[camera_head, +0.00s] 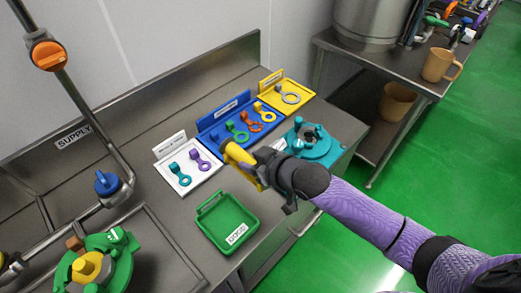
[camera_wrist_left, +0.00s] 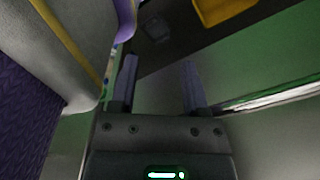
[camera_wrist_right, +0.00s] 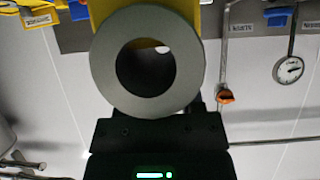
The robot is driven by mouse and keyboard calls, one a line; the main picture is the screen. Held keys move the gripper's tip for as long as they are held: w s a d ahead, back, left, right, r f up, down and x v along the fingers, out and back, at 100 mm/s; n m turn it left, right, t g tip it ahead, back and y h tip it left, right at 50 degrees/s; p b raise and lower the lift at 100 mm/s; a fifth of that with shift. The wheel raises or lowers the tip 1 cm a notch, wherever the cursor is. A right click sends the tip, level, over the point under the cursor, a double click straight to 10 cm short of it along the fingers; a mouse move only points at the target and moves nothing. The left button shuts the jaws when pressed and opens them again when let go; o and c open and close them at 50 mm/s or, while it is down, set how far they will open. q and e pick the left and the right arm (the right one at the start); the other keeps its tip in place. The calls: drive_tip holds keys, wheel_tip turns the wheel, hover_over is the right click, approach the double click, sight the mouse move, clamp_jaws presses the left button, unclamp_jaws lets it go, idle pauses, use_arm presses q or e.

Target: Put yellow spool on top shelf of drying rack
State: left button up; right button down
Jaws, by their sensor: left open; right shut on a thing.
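The yellow spool (camera_head: 238,155) is held in my right gripper (camera_head: 262,168), above the counter between the white tray and the teal fixture. In the right wrist view its round grey end with a dark hollow centre (camera_wrist_right: 104,62) faces the camera and hides the fingertips. A bit of yellow shows behind that end. My left gripper (camera_wrist_left: 158,85) shows only in the left wrist view, with its two fingers apart and nothing between them. I cannot make out a drying rack in any view.
White (camera_head: 185,188), blue (camera_head: 207,130) and yellow (camera_head: 305,92) trays hold ring-shaped parts along the counter. A green tray (camera_head: 212,218) lies in front. A teal fixture (camera_head: 322,150) stands right. A green fixture with a yellow top (camera_head: 122,262) and pipes (camera_head: 85,120) are at left.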

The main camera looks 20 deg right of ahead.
drive_tip(key=f+b, duration=1)
drive_tip(key=shift+s+d+f+b, duration=0.1)
drive_tip(key=shift+s+f+b, duration=0.05)
drive_tip(key=shift+s+b, duration=0.15)
drive_tip(key=shift+f, duration=0.15)
drive_tip(key=shift+w+r, duration=0.1)
drive_tip(key=shift+r, duration=0.25)
drive_tip(key=c, duration=0.6)
unclamp_jaws()
drive_tip(key=shift+f, duration=0.15)
drive_tip(key=o, duration=0.4)
drive_tip(key=shift+c, duration=0.2)
